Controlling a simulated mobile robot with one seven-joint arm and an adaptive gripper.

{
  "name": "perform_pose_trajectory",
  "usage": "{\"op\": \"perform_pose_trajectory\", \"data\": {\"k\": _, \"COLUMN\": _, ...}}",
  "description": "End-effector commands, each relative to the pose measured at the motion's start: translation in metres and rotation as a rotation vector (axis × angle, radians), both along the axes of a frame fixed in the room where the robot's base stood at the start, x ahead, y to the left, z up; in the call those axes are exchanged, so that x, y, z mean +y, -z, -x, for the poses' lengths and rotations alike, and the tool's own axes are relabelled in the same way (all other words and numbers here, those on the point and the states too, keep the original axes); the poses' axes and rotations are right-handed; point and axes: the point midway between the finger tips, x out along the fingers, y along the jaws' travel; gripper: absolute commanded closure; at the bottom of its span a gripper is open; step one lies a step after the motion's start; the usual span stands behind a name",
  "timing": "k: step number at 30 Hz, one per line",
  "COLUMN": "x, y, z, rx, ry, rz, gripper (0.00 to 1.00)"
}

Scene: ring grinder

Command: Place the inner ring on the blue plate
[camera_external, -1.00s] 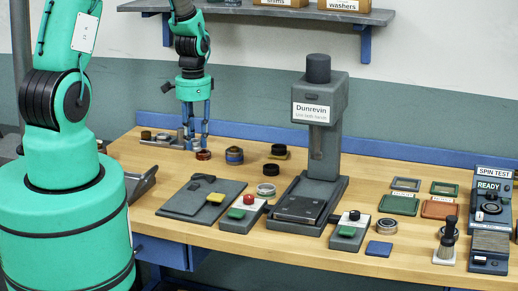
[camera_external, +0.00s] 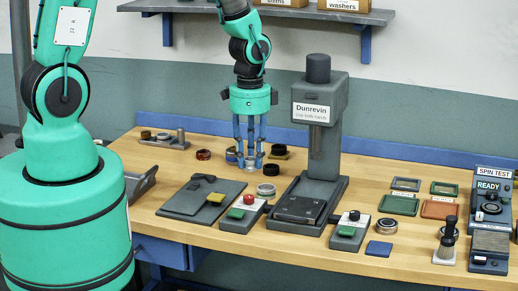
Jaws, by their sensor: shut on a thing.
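My gripper (camera_external: 250,165), with its several blue fingers pointing down, is low over the back middle of the table. It is shut on a small pale metal ring (camera_external: 252,167) at its fingertips, partly hidden by them. I cannot tell if the ring touches the tabletop. A flat blue square plate (camera_external: 379,249) lies bare near the front edge, right of the press, well away from my gripper. A blue item with a tan ring (camera_external: 232,154) sits just left behind my fingers and is partly hidden.
A tall grey press (camera_external: 322,130) stands right of my gripper. Close by are a black ring (camera_external: 271,170), a pale ring (camera_external: 265,190) and a red-brown ring (camera_external: 203,155). Green-button boxes (camera_external: 240,215) (camera_external: 349,232) flank the press base. A metal ring (camera_external: 387,226) lies behind the blue plate.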

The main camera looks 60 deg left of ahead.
Motion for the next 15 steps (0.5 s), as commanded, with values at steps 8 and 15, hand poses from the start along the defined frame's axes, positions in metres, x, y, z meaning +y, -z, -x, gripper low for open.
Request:
{"op": "perform_pose_trajectory", "data": {"k": 8, "x": -0.069, "y": 0.042, "z": -0.034, "rx": 0.000, "ry": 0.181, "rz": 0.000, "gripper": 1.00}}
{"op": "perform_pose_trajectory", "data": {"k": 15, "x": -0.132, "y": 0.074, "z": -0.059, "rx": 0.001, "ry": 0.339, "rz": 0.000, "gripper": 1.00}}
